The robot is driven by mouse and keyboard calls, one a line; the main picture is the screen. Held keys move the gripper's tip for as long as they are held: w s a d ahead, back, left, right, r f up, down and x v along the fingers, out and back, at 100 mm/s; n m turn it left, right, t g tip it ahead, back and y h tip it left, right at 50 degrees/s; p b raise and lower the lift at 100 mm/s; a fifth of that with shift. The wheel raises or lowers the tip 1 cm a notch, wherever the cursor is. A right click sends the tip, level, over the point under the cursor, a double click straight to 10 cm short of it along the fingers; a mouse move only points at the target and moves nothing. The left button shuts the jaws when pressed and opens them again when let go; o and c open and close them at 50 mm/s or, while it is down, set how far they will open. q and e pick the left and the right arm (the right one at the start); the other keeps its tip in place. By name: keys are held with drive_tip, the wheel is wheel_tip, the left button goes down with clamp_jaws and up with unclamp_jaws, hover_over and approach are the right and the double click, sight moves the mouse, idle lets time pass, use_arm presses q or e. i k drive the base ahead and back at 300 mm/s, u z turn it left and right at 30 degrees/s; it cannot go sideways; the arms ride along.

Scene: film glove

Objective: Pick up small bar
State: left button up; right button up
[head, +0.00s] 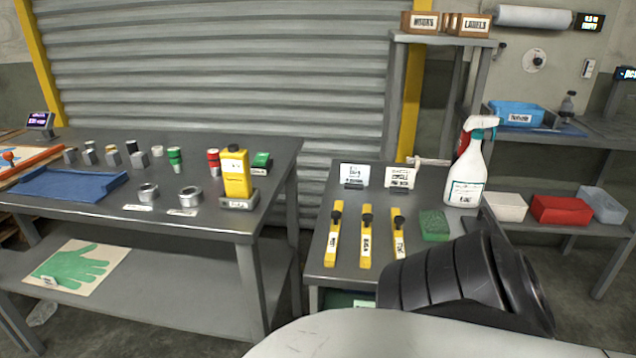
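Three yellow bars with black knobs and white labels lie side by side on the grey right-hand table (318,262). The left bar (331,247) and the middle bar (366,249) look about equal in length. The right bar (400,249) looks slightly shorter; its label is too small to read surely. A dark part of my arm is in front of the table, just right of and below the right bar, apart from it in the picture. Neither of my grippers is in view.
A green sponge (434,225) lies right of the bars, with a white spray bottle (467,175) behind. Two sign cards (354,176) (399,177) stand at the table's back. The left table (100,212) holds a yellow bottle (236,175) and metal parts. A gap separates the tables.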

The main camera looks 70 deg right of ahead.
sight(396, 220)
drive_tip(key=i, duration=0.7)
drive_tip(key=z, duration=3)
